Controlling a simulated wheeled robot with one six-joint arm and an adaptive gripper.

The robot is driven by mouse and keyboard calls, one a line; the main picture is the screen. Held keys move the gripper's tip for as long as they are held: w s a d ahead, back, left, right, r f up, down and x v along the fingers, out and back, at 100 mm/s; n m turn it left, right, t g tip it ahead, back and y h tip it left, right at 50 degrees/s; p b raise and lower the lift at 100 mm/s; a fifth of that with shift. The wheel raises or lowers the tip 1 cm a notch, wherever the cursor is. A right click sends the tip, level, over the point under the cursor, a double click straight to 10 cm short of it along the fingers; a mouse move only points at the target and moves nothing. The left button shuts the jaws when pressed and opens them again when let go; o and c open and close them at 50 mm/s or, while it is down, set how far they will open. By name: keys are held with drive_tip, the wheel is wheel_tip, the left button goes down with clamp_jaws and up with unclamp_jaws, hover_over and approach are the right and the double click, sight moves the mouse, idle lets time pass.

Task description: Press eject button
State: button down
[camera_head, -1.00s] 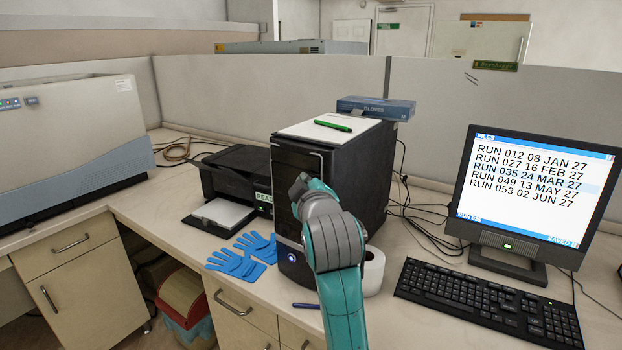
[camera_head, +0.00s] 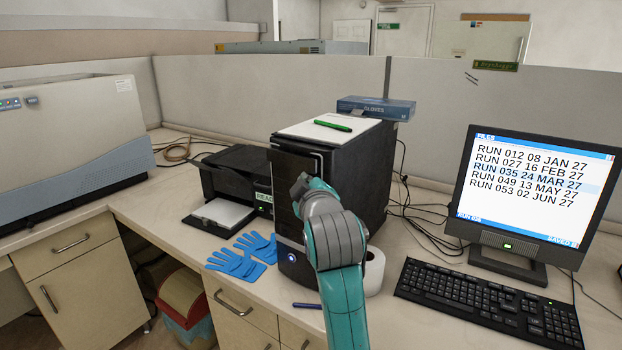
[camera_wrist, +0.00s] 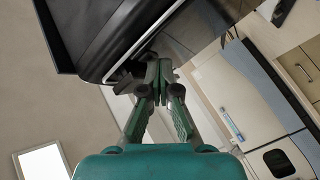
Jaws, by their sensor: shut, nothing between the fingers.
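The black computer tower (camera_head: 348,165) stands on the desk in the middle of the head view. Its front face carries a lit round button (camera_head: 291,258) low down. My arm hides part of the front, and I cannot make out an eject button. In the wrist view my gripper (camera_wrist: 158,68) is shut and empty, its fingertips close to the dark tower (camera_wrist: 105,35). I cannot tell whether they touch it.
A printer (camera_head: 235,180), blue gloves (camera_head: 240,262) and a pen (camera_head: 306,306) lie left of and before the tower. A white roll (camera_head: 374,272), keyboard (camera_head: 490,300) and monitor (camera_head: 530,190) are to the right. Paper and a green marker (camera_head: 332,125) lie on top.

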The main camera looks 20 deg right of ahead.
drive_tip(key=shift+s+a, duration=0.4)
drive_tip(key=shift+a, duration=0.15)
